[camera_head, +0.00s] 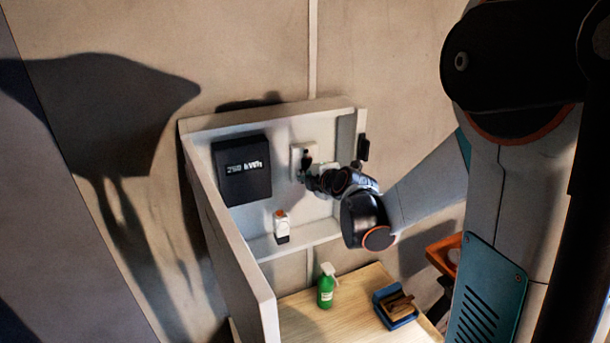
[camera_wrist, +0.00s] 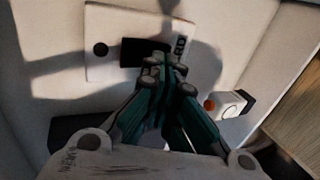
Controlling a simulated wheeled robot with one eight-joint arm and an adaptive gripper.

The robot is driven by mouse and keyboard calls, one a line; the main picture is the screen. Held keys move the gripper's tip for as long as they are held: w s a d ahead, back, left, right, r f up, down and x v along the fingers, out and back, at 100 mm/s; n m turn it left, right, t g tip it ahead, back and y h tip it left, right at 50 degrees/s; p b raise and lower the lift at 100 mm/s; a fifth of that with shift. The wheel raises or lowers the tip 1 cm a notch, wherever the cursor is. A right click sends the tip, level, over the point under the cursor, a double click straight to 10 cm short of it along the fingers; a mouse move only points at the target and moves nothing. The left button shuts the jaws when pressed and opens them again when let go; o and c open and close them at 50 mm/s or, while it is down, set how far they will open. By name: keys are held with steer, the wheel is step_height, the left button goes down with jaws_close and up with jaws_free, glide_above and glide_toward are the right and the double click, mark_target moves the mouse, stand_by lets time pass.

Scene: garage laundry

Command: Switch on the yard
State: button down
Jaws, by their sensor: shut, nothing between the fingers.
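A white switch plate (camera_head: 297,152) is on the back wall of an open white wall box. The rest of the lettering is hidden. My gripper (camera_head: 306,178) is shut and empty, at the lower part of the plate. In the wrist view its closed fingertips (camera_wrist: 160,64) overlap the dark block's lower right. I cannot tell whether they touch it, or which way the switch is set.
A black meter (camera_head: 243,170) reading about "250 kWh" is left of the plate. A small white device with an orange top (camera_head: 281,227) sits on the box's lower ledge. The box door (camera_head: 228,245) stands open. A green spray bottle (camera_head: 325,288) and a blue-based brush (camera_head: 396,305) are on the wooden table below.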

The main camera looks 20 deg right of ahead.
steer(key=shift+w+f+b, duration=0.25)
steer(key=shift+b, duration=0.3)
steer(key=shift+r, duration=0.2)
steer(key=shift+r+p, duration=0.45)
steer(key=shift+r, duration=0.2)
steer(key=shift+s+a, duration=0.1)
